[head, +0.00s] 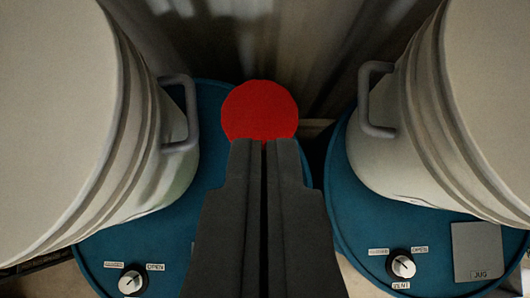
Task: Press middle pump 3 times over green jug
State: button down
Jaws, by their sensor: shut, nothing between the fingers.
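My gripper (264,146) is shut and empty, its two dark fingers side by side and pointing away from me. A round red disc (260,108) shows just beyond the fingertips, which overlap its lower edge. It may be the top of a pump, but its stem and body are hidden behind my gripper. I cannot tell whether the fingertips touch it. I see no green jug. A grey plate labelled JUG (478,248) lies on the right blue drum, with nothing on it.
Large cream containers stand left (60,110) and right (490,90), with grey handles (188,115) and (365,100) facing the middle. Blue drum tops (185,235) and (350,215) lie under them. Black-and-white knobs (131,281) and (403,266) have CLOSED and OPEN labels.

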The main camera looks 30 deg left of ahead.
send_over(264, 99)
jog(key=s+d, duration=0.2)
jog(key=s, duration=0.1)
jog(key=f, duration=0.5)
jog(key=shift+w+a+f, duration=0.2)
notch_tip(264, 99, down, 2)
jog(key=shift+f, duration=0.1)
jog(key=shift+w+f, duration=0.1)
jog(key=shift+f, duration=0.9)
jog(key=shift+f, duration=1.85)
